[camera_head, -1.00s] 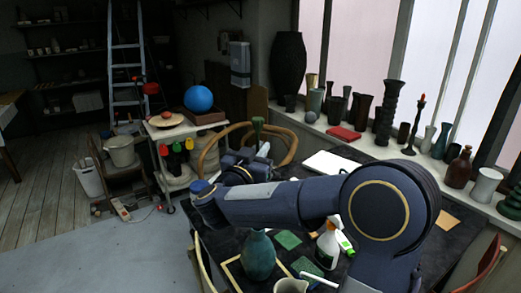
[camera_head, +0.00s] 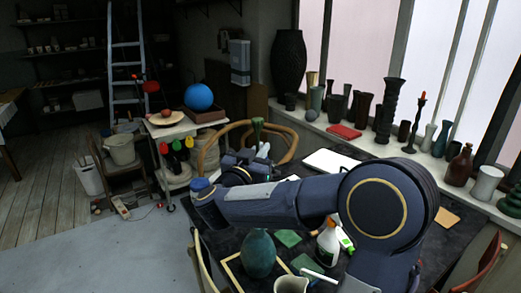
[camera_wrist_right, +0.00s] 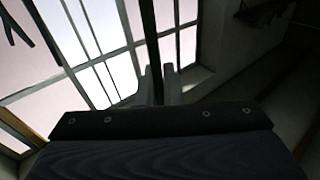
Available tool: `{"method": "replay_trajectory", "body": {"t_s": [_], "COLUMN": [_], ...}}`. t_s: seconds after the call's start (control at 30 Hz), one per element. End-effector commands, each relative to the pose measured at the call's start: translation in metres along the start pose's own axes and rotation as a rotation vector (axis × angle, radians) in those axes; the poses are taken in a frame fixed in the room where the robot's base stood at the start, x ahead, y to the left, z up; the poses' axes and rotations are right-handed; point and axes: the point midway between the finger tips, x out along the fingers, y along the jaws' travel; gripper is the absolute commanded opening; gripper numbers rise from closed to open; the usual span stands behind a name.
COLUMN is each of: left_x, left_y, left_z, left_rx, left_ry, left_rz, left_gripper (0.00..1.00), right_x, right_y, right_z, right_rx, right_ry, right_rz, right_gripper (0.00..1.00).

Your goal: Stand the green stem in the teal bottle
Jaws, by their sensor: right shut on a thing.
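The teal bottle (camera_head: 259,256) stands upright on the dark table in the head view, below and nearer than my right forearm. My right gripper (camera_head: 257,152) is beyond the forearm, away from the bottle. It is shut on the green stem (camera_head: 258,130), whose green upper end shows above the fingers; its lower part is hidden. In the right wrist view the stem (camera_wrist_right: 151,42) is a dark green rod rising between the pale fingers of the right gripper (camera_wrist_right: 158,84). My left gripper is in neither view.
A spray bottle (camera_head: 327,245), a pale jug (camera_head: 291,285) and green squares (camera_head: 288,238) are near the teal bottle. Several vases line the windowsill (camera_head: 377,146). A bentwood chair back (camera_head: 286,135) curves behind my right gripper. A cart (camera_head: 176,128) stands to the left.

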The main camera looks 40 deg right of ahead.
Motion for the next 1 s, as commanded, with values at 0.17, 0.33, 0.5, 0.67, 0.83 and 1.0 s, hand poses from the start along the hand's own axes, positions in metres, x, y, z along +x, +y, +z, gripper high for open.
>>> {"method": "replay_trajectory", "body": {"t_s": [0.17,0.33,0.5,0.67,0.83,1.0], "left_x": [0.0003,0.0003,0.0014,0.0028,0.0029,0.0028], "left_y": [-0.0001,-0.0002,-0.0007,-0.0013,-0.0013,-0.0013], "left_z": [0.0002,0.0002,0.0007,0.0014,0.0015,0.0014], "left_rx": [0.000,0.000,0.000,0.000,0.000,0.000], "left_ry": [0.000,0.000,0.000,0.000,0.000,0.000], "left_rz": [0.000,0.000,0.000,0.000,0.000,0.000], "left_gripper": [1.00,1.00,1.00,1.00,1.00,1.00], "right_x": [0.0000,0.0000,-0.0003,-0.0008,-0.0009,-0.0009], "right_y": [0.0000,0.0000,0.0001,0.0003,0.0004,0.0003], "right_z": [0.0002,0.0003,0.0032,0.0074,0.0082,0.0080], "right_rx": [0.000,0.000,0.000,-0.001,-0.001,0.000], "right_ry": [0.000,0.000,0.000,0.000,0.000,0.000], "right_rz": [0.000,0.000,0.000,0.000,0.000,0.000], "right_gripper": [0.00,0.00,0.00,0.00,0.00,0.00]}}
